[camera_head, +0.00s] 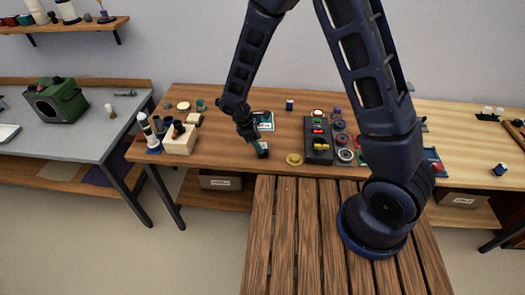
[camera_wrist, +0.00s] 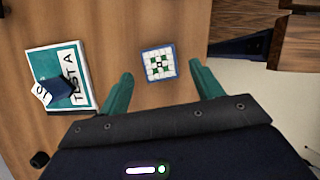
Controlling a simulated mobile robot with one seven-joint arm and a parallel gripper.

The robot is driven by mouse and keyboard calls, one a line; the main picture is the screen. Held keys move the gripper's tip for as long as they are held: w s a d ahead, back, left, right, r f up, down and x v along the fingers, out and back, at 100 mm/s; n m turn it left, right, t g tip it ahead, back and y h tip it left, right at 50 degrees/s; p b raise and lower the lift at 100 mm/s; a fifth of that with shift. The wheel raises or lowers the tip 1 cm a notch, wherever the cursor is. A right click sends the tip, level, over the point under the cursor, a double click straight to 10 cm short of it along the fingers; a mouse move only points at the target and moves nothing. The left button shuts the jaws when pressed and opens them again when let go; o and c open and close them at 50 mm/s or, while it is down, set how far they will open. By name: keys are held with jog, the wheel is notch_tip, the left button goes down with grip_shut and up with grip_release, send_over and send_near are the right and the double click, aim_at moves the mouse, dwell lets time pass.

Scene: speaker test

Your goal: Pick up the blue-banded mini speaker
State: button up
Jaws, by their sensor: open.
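A small square block (camera_wrist: 159,63) with a blue edge and a white, green-patterned top lies on the brown table, as the wrist view shows. Its blue edge fits the blue-banded mini speaker, but its sides are hidden from above. My gripper (camera_wrist: 161,76) is open, with one green finger to the left of the block and one to the right. There is a gap on both sides and neither finger touches it. In the head view my gripper (camera_head: 258,147) is low over the table's front part, and the block there is hard to make out.
A white and teal card (camera_wrist: 80,60) marked TEST A lies left of my gripper, with a dark blue block (camera_wrist: 60,87) on it. A wooden holder (camera_head: 181,143) stands left.

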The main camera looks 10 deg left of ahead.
aim_at(264, 149)
jog(key=shift+d+x, duration=0.2)
jog(key=shift+x, duration=2.55)
jog(key=shift+r, duration=0.1)
jog(key=shift+c, duration=0.4)
jog(key=c, duration=1)
